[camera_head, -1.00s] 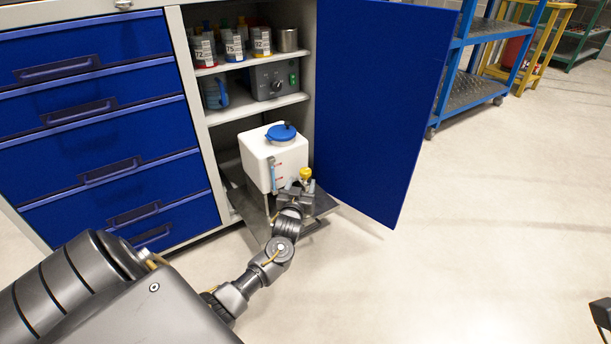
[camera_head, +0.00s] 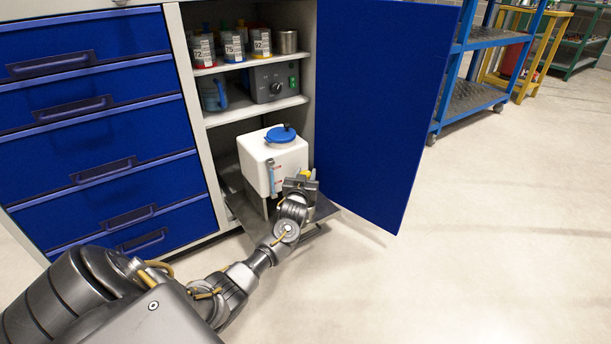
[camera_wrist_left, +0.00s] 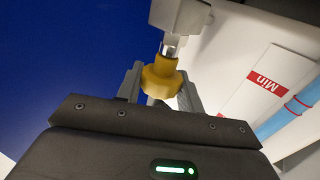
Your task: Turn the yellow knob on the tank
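The white tank (camera_head: 262,170) with a blue lid (camera_head: 281,135) stands on a pulled-out shelf at the bottom of the open cabinet. Its yellow knob (camera_head: 306,175) is at the lower right front, mostly hidden by my left gripper (camera_head: 300,185). In the left wrist view the yellow knob (camera_wrist_left: 162,77) sits between the two fingers of my left gripper (camera_wrist_left: 162,90), below a metal stem and a pale block. The fingers appear to touch it on both sides. A level tube with a red Min mark (camera_wrist_left: 263,82) shows on the tank to the right. My right gripper is not in view.
The open blue cabinet door (camera_head: 365,110) stands close to the right of the tank. The grey shelf plate (camera_head: 325,208) lies below my left gripper. Blue drawers (camera_head: 100,140) are on the left. A blue cart (camera_head: 475,95) stands behind right. The floor at right is clear.

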